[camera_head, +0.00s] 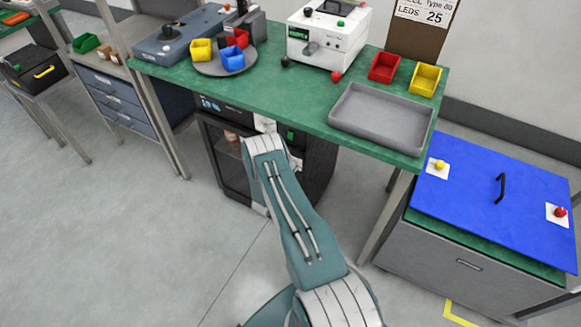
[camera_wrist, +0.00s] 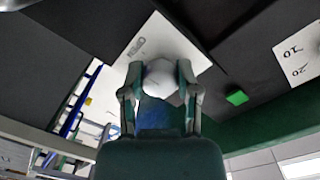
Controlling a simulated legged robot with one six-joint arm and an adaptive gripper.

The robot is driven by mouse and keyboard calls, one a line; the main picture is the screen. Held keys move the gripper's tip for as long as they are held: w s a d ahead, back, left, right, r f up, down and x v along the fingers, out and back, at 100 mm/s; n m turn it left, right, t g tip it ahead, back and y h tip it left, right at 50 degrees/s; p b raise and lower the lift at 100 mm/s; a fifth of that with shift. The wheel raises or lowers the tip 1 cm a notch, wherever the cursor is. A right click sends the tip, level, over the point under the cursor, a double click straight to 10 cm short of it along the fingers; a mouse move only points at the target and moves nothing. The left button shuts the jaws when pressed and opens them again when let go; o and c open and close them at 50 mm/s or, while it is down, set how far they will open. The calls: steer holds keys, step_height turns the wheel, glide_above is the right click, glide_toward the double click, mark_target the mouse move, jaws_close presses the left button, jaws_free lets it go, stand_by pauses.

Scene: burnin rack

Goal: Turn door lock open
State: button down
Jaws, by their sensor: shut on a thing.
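The dark chamber (camera_head: 318,165) stands under the green bench, with its glass door (camera_head: 226,158) at its left front. My arm reaches to its front and hides the lock in the head view. In the wrist view, a pale rounded lock knob (camera_wrist: 160,73) sits in front of a white label plate (camera_wrist: 137,47) with small lettering. My gripper (camera_wrist: 160,88) is shut on this knob, with one finger on each side. The fingers hide the knob's sides, and its turned angle cannot be told. The door looks closed.
A green button (camera_wrist: 237,97) and a white dial plate (camera_wrist: 299,50) are right of the knob. The green bench (camera_head: 290,105) overhangs the chamber and holds a grey tray (camera_head: 382,117). A blue-lidded box (camera_head: 465,190) stands at right. The floor at left is clear.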

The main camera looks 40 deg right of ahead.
steer(key=shift+c, duration=1.7)
jaws_free()
steer(key=v, duration=1.2)
steer(key=shift+w+f, duration=0.1)
